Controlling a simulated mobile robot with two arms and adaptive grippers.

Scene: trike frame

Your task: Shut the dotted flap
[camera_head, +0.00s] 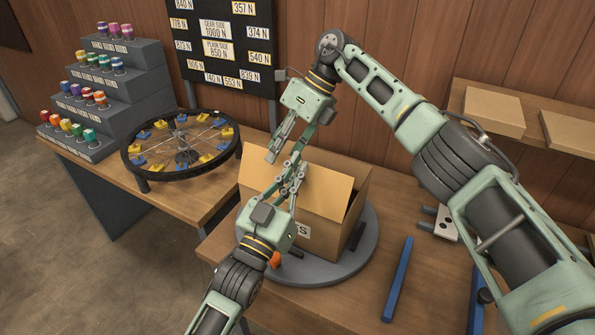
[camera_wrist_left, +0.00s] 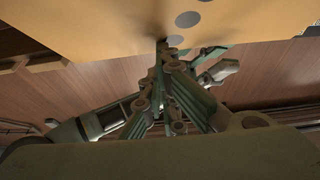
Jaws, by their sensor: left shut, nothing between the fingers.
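The cardboard box (camera_head: 340,232) stands on a round grey turntable (camera_head: 340,270) on the bench. A lighter tan flap (camera_head: 325,190) slants up at the box's near side. In the left wrist view a tan flap with grey dots (camera_wrist_left: 110,25) fills the top. The dots do not show in the head view. My left gripper (camera_head: 299,166) is shut and empty, its fingertips in front of the tan flap; in the wrist view the tips (camera_wrist_left: 161,45) appear at or close to the dotted flap. My right gripper (camera_head: 279,158) is open above the box, fingers pointing down, close to the left one.
A spoked wheel (camera_head: 183,142) with yellow and blue blocks lies left of the box. A stepped grey rack (camera_head: 115,90) with coloured parts stands further left. A blue bar (camera_head: 398,280) lies right of the turntable. Cardboard boxes (camera_head: 494,110) sit on a shelf at right.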

